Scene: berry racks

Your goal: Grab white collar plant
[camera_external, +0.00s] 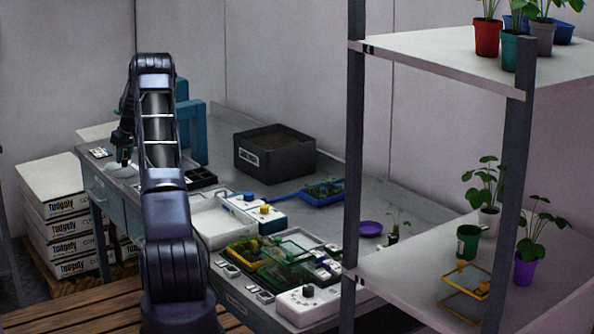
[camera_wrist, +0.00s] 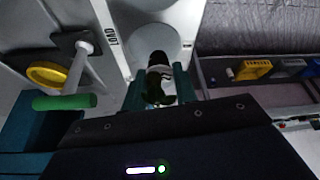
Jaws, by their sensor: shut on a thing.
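My gripper (camera_wrist: 161,88) shows in the wrist view with its teal fingers closed on a small dark plant-like thing (camera_wrist: 158,83). Its leaves and stem are hard to make out, and I cannot tell whether it has a white collar. Behind it is a pale round dish (camera_wrist: 152,46). In the external view my gripper (camera_external: 122,150) is at the far left end of the bench, low over a whitish round thing (camera_external: 118,169). What it holds is too small to tell there. Another small plant in a dark pot (camera_external: 393,236) stands on the bench near a purple saucer (camera_external: 370,229).
A black soil bin (camera_external: 262,169) and blue tray (camera_external: 309,198) stand on the bench. White devices (camera_external: 252,211) and green-lidded boxes (camera_external: 288,262) crowd its front. The rack shelf (camera_external: 410,275) at right bears potted plants. Teal blocks (camera_external: 192,130) stand close beside my arm.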

